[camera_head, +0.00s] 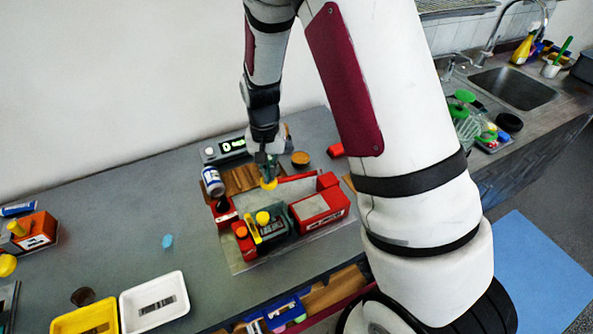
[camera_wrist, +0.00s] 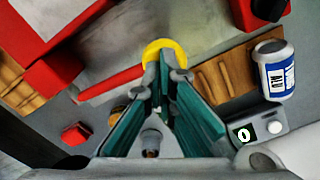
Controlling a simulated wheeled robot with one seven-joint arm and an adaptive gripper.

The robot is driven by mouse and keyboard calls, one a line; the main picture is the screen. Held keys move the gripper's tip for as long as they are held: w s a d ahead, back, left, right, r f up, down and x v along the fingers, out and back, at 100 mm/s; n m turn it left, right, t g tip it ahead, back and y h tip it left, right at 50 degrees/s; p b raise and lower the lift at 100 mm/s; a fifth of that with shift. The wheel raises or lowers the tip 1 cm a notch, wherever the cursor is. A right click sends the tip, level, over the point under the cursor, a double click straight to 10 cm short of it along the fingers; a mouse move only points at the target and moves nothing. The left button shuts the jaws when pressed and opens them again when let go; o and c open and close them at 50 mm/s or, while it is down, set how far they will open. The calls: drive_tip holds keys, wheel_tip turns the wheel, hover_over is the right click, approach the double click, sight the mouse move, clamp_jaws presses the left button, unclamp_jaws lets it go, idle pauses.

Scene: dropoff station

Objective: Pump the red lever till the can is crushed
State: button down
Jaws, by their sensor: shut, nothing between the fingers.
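The red lever (camera_wrist: 110,83) shows in the wrist view as a slim bar running from the left towards my fingertips. A round yellow knob (camera_wrist: 165,47) sits just beyond my fingertips; it also shows in the head view (camera_head: 269,184). My gripper (camera_wrist: 163,68), with green finger pads, is shut and empty, its tips overlapping the knob's near edge in the wrist view. I cannot tell whether they touch it. In the head view my gripper (camera_head: 266,166) points down above the knob. A white can with a blue label (camera_head: 212,183) stands left of it, uncrushed; the wrist view shows it (camera_wrist: 276,70) at right.
A red and grey machine (camera_head: 318,205) with yellow parts stands in front of the knob. A display box (camera_head: 222,150) reading 0 is behind. White (camera_head: 154,303) and yellow (camera_head: 86,317) trays are at front left. The bench between is mostly clear.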

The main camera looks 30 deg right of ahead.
drive_tip(key=shift+f, duration=0.1)
drive_tip(key=shift+a+f+b, duration=0.15)
drive_tip(key=shift+f+b, duration=0.25)
drive_tip(key=shift+f, duration=0.85)
